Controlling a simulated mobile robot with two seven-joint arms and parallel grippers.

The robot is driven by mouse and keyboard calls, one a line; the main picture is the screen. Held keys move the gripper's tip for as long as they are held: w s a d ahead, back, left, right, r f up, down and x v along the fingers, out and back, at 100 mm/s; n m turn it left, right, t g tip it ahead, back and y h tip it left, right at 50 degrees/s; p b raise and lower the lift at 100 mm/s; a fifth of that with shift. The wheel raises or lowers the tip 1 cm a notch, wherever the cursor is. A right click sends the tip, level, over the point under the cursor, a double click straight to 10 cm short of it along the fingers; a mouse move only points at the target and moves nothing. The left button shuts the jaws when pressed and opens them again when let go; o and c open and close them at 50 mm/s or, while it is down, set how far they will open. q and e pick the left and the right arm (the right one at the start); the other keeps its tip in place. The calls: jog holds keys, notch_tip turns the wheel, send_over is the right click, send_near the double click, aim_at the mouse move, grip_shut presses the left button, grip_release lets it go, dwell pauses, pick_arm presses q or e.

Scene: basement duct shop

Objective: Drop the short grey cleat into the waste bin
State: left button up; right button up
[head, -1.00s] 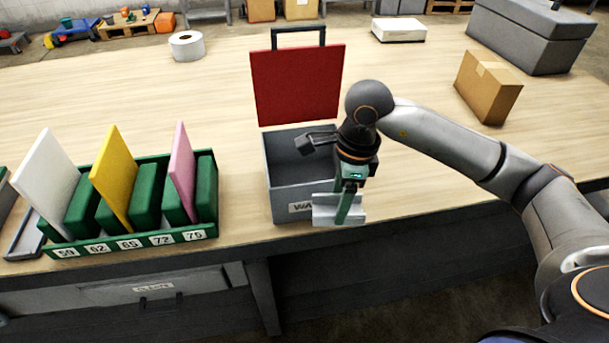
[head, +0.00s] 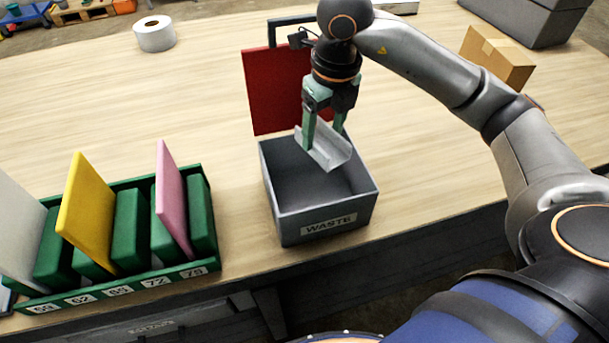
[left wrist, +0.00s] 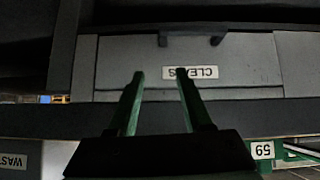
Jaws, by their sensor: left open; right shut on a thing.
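The short grey cleat (head: 326,153) is a light grey channel-shaped piece. My right gripper (head: 324,138) is shut on it and holds it tilted over the opening of the waste bin in the head view. The grey waste bin (head: 322,209) carries a label reading WASTE and its red lid panel (head: 275,92) stands upright behind it. The inside that shows looks empty. My left gripper (left wrist: 158,75) is open and empty in the left wrist view, in front of a drawer (left wrist: 130,68) with a label that appears to read CLEATS.
A green rack (head: 130,288) with numbered slots holds green blocks and white, yellow and pink panels, left of the bin. A white roll (head: 154,34) and a cardboard box (head: 498,57) stand farther back. The bench between rack and bin is clear.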

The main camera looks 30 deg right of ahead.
aim_at(324, 149)
jog(key=shift+s+f+b, duration=0.25)
jog(key=shift+f+b, duration=0.3)
jog(key=shift+f, duration=0.15)
notch_tip(324, 149, down, 4)
jog(key=b, duration=0.3)
jog(key=shift+f, duration=0.15)
pick_arm(q)
jog(key=f, duration=0.4)
jog(key=shift+s+d, duration=0.2)
jog(key=shift+d, duration=0.2)
pick_arm(e)
jog(key=o, duration=1.4)
